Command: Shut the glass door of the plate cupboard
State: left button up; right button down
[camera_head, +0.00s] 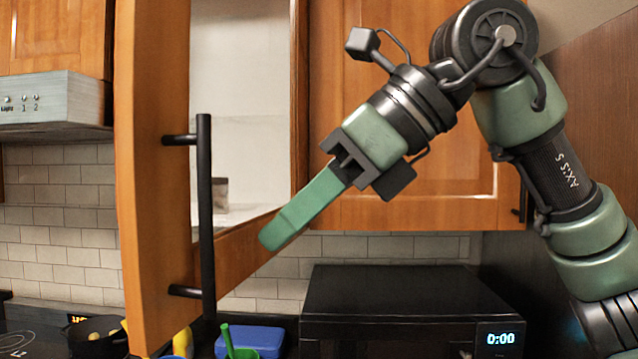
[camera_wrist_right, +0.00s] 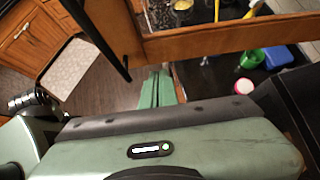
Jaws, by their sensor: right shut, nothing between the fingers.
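The glass door (camera_head: 150,190) of the plate cupboard stands open at the left of the head view, seen at a steep angle. Its black bar handle (camera_head: 205,215) is upright on the near stile. The pale cupboard interior with a small jar (camera_head: 220,193) shows behind it. My right gripper (camera_head: 272,236) is shut and empty, in front of the door's bottom rail and right of the handle. I cannot tell whether it touches the door. In the right wrist view the shut fingers (camera_wrist_right: 158,88) are below the wooden rail (camera_wrist_right: 220,40). My left gripper is out of view.
A closed wooden cupboard door (camera_head: 430,190) is to the right. A black microwave (camera_head: 400,300) stands below. A blue box (camera_head: 255,338), a green cup (camera_head: 238,350) and a pan (camera_head: 95,335) are on the counter. A range hood (camera_head: 50,103) is at the left.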

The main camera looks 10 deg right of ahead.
aim_at(231, 234)
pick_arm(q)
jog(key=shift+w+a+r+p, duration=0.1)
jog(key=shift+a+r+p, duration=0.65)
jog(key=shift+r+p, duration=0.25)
pick_arm(e)
jog(key=w+a, duration=0.1)
jog(key=a+f, duration=0.1)
jog(key=a, duration=0.1)
jog(key=w+a, duration=0.1)
jog(key=a, duration=0.1)
jog(key=shift+w+a+f, duration=0.1)
jog(key=shift+w+f, duration=0.15)
jog(key=shift+w, duration=0.1)
